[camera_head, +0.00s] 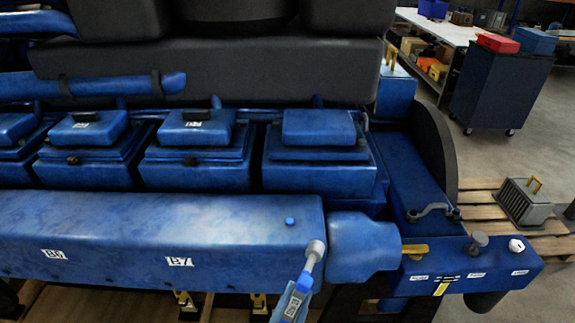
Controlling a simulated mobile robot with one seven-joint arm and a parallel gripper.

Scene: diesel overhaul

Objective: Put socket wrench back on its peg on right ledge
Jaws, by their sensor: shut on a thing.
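The socket wrench (305,279), with a round grey head, a short shaft and a labelled handle, stands tilted at the bottom centre, in front of the blue rail's right end. My gripper (290,309) shows only partly at the bottom edge, as light-blue pieces around the handle; it is shut on the wrench. The right ledge (505,258) is blue and lies to the right of the wrench, apart from it. Several small white labels line its front edge. I cannot tell which peg is the wrench's own.
The ledge bears a curved grey tool (430,211), a yellow-handled item (414,250), a grey knob (478,240) and a white-tipped piece (516,246). A rounded blue housing (360,246) stands between the wrench and the ledge. A pallet (480,198) with a grey box lies behind.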

